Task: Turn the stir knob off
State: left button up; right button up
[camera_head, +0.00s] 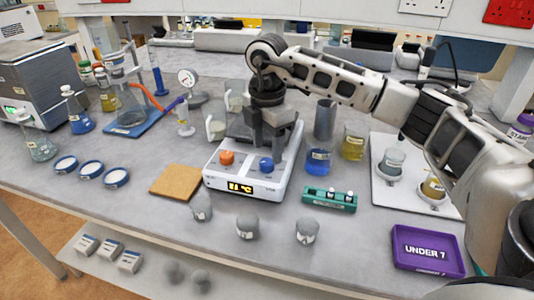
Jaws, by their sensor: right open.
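A white hotplate stirrer (237,183) stands mid-bench with a lit display (240,189) on its front. It has an orange knob (227,157) on the left and a blue knob (266,164) on the right. Their labels are too small to read, so I cannot tell from lettering which is the stir knob. My right gripper (270,150) points down, open, just above and behind the blue knob; I cannot tell whether it touches it. It hides part of the dark plate top (240,133). My left gripper is out of view.
A blue-liquid beaker (318,161) and a green rack (329,199) stand right of the stirrer. A brown board (175,181) lies left. Several grey flasks, including one (247,227), stand in front. A purple tray (428,251) sits at front right.

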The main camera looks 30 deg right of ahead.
aim_at(267, 162)
jog(key=shift+f, duration=1.85)
jog(key=c, duration=1)
jog(key=shift+o, duration=0.2)
